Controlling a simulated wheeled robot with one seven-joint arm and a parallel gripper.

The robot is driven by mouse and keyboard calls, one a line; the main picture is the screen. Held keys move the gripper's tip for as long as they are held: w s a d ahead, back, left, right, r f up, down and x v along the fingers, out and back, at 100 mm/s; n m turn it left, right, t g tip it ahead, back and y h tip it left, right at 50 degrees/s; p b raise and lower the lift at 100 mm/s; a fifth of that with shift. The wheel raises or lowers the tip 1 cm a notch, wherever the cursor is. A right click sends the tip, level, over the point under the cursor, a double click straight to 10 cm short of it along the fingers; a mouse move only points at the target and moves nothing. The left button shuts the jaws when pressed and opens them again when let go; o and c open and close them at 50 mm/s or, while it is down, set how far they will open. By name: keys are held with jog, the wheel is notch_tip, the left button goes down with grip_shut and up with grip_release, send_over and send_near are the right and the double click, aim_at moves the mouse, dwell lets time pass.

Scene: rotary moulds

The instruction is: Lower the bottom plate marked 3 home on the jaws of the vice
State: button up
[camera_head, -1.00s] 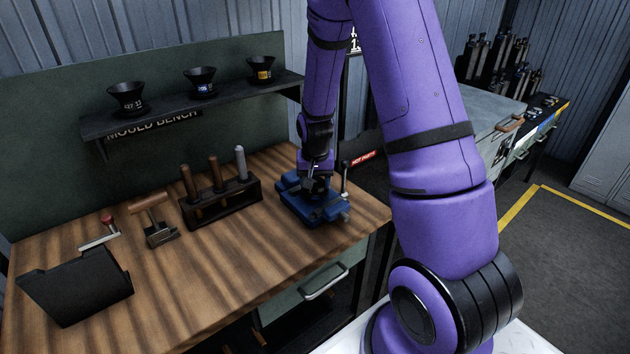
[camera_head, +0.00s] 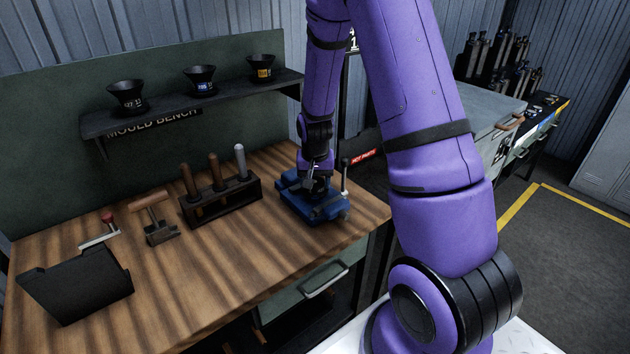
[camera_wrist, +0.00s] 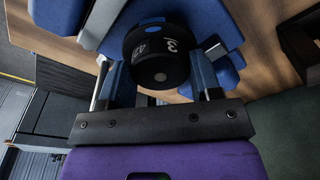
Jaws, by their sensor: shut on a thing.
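In the wrist view the bottom plate marked 3 (camera_wrist: 158,52) is a dark round block with white markings, a "3" among them. My gripper (camera_wrist: 160,75) is shut on it, one finger at each side. The blue vice (camera_wrist: 60,12) shows behind and around the plate. In the head view the vice (camera_head: 318,207) stands at the right end of the bench, with my gripper (camera_head: 317,184) low over it. The plate is hidden there. I cannot tell whether the plate touches the jaws.
The vice's upright handle (camera_head: 345,175) stands close beside my gripper.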

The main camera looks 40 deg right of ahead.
jog(key=shift+f, duration=0.75)
dwell(0.6)
jog(key=o, duration=1.2)
jog(key=r, duration=0.7)
jog(key=s+r, duration=0.1)
jog(key=r, duration=0.2)
jog(key=shift+a+r, duration=0.35)
jog(key=shift+a, duration=0.05)
notch_tip(320, 180, up, 7)
send_over(315, 186)
jog(key=shift+w, duration=0.1)
